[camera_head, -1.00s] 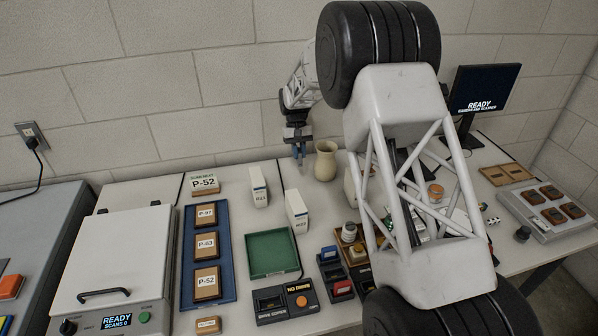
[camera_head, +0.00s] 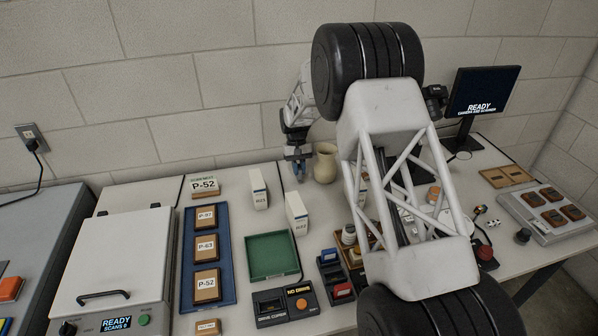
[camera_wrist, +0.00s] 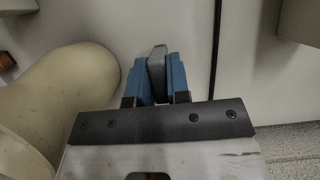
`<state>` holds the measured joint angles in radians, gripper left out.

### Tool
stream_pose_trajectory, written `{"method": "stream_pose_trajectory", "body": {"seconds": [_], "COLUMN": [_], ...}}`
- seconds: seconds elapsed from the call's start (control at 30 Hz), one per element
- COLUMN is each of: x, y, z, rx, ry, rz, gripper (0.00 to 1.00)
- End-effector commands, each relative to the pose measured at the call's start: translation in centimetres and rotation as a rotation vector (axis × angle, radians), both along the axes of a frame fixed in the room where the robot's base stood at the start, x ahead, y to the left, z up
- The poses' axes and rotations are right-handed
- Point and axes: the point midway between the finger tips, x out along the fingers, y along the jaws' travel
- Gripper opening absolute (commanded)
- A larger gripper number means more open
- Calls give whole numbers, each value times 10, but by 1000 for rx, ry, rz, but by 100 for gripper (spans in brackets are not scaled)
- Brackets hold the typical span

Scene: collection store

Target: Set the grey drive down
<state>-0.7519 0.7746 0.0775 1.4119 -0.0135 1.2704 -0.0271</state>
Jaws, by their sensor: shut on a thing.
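The grey drive (camera_wrist: 157,61) is a small rounded grey piece. In the wrist view it sits upright between the two blue fingers of my gripper (camera_wrist: 156,80), which is shut on it. The head view shows my gripper (camera_head: 299,170) above the back of the table, just left of the beige vase. The drive is too small there to make out clearly. I cannot tell whether its lower end touches the table.
The beige vase (camera_head: 325,164) stands close to the right of my gripper and also looms at the left in the wrist view. Two white boxes (camera_head: 259,188) (camera_head: 297,212) and a green tray (camera_head: 250,278) stand in front and to the left. A drive copier (camera_head: 285,306) lies nearer.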

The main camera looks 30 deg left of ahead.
Motion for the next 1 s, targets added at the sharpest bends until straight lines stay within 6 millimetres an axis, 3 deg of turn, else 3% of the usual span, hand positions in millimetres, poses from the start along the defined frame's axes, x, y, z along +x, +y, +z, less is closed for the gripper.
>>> {"method": "stream_pose_trajectory", "body": {"seconds": [0.1,0.57,0.6,0.73,1.0], "x": [0,0,0,0,0], "y": [0,0,0,0,0], "z": [-8,-13,-13,-13,-12], "rx": [0,0,0,0,0], "ry": [0,0,0,0,0], "rz": [0,0,0,0,0], "gripper": [0,0,21,41,42]}}
